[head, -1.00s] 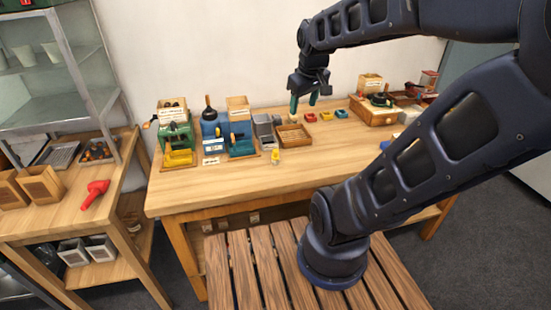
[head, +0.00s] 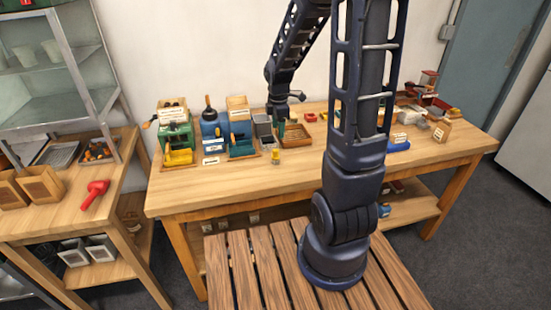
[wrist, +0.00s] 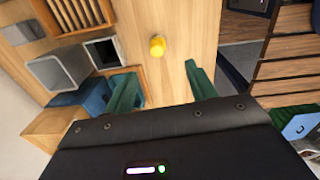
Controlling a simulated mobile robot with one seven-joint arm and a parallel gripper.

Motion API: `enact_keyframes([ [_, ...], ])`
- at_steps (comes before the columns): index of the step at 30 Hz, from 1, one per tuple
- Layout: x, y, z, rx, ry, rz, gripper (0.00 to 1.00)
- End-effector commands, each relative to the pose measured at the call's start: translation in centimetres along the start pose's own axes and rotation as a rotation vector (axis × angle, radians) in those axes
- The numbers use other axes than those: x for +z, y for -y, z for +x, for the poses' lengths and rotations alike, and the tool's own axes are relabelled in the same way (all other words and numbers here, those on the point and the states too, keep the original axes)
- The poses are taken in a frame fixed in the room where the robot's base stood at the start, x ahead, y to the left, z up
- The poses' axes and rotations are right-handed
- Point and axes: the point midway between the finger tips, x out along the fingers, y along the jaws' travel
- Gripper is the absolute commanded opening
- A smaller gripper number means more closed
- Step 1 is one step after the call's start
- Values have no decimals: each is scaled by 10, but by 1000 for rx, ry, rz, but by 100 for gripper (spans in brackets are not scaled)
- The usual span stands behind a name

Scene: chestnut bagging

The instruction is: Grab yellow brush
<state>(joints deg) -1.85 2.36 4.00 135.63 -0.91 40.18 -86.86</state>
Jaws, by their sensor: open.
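A small yellow item (head: 276,156), the likely yellow brush, stands on the wooden table near the middle of its left half. Its details are too small to make out. In the wrist view it shows as a short yellow cylinder (wrist: 157,45), apart from the fingers and in line with the gap between them. My gripper (head: 281,128) has green fingers and is above and behind the yellow item, by the grey bin. In the wrist view the fingers (wrist: 163,86) are spread wide with nothing between them.
A grey open bin (head: 263,128) and a slatted wooden tray (head: 297,156) stand close to my gripper. A blue-green scoop box (head: 242,148) and a yellow one (head: 179,157) stand to the left. The table front (head: 245,180) is clear.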

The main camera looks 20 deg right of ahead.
Motion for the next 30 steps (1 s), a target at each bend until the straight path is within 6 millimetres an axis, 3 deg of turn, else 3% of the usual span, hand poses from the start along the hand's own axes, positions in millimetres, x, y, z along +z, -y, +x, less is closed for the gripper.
enact_keyframes([
  [3,-4,-8,20,-25,-4,-103,56],
  [9,-6,-13,35,-42,-8,-186,56],
  [21,-7,-11,82,-43,-8,-191,56],
  [30,-7,-10,98,-42,-8,-190,56],
])
